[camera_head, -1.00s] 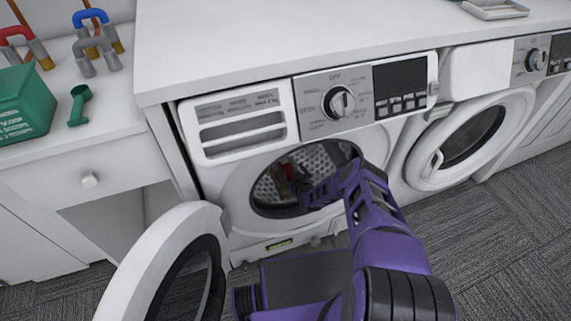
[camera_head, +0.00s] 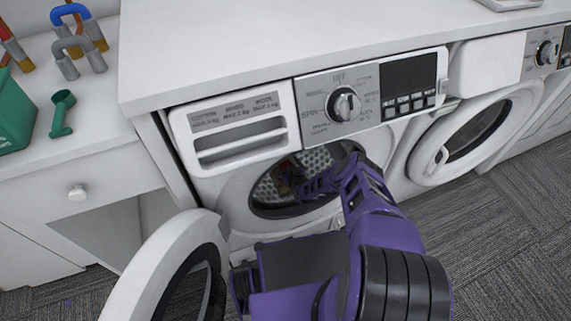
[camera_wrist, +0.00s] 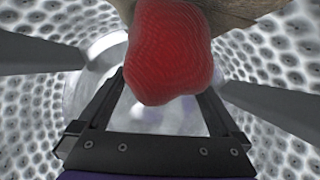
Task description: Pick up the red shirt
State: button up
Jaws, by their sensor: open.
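The red shirt (camera_wrist: 167,55) is a bunched red cloth inside the washer drum. In the wrist view it hangs at the top centre, ahead of and between my open fingers. In the head view it is a small dark reddish patch in the drum, too small to make out well. My gripper (camera_wrist: 160,85) is open inside the drum, and no finger clearly touches the cloth. In the head view my purple arm reaches through the door opening and hides much of the gripper. The washer (camera_head: 237,131) has its round door (camera_head: 150,265) swung open to the left.
A brownish-grey cloth (camera_wrist: 230,12) lies against the red one. The perforated drum wall (camera_wrist: 40,115) surrounds my gripper closely. A second washer (camera_head: 440,150) with a shut door stands at right.

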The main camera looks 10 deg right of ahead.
jog(key=shift+c, duration=0.3)
jog(key=c, duration=1.3)
jog(key=shift+r, duration=0.2)
jog(key=shift+c, duration=0.2)
